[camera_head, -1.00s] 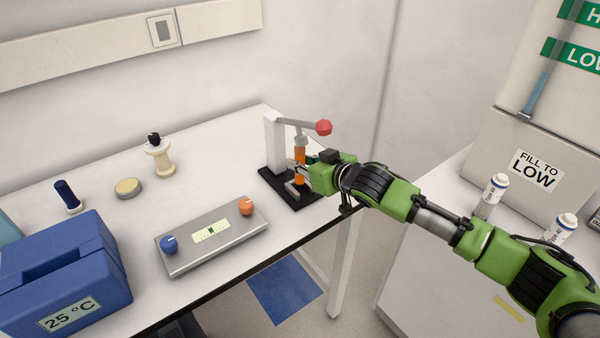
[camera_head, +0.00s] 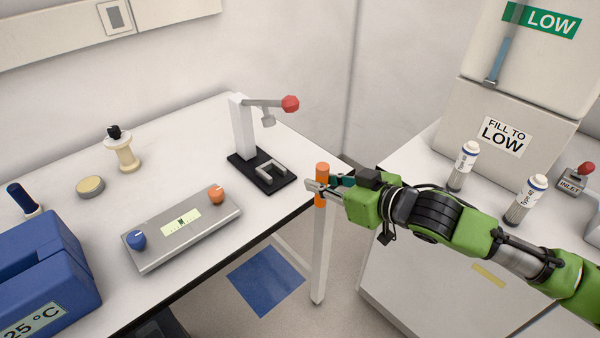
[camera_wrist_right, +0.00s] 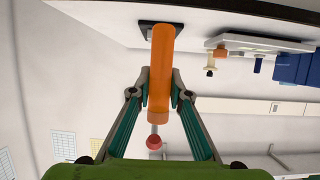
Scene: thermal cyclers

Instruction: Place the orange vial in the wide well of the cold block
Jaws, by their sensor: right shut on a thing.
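The orange vial (camera_head: 321,184) is upright between the fingers of my right gripper (camera_head: 322,188), just past the table's right edge in the head view. The right wrist view also shows the orange vial (camera_wrist_right: 160,75) gripped between both fingers (camera_wrist_right: 159,95). The right gripper is shut on it. No cold block with a wide well can be made out for certain; a blue box (camera_head: 40,275) labelled 25 °C stands at the lower left, its top only partly seen. My left gripper is not in view.
A press-like stand (camera_head: 243,130) with a red-knobbed lever is at the table's back right, its fork empty. A grey panel (camera_head: 185,228) with two knobs lies in front. Bare table (camera_head: 185,160) lies between.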

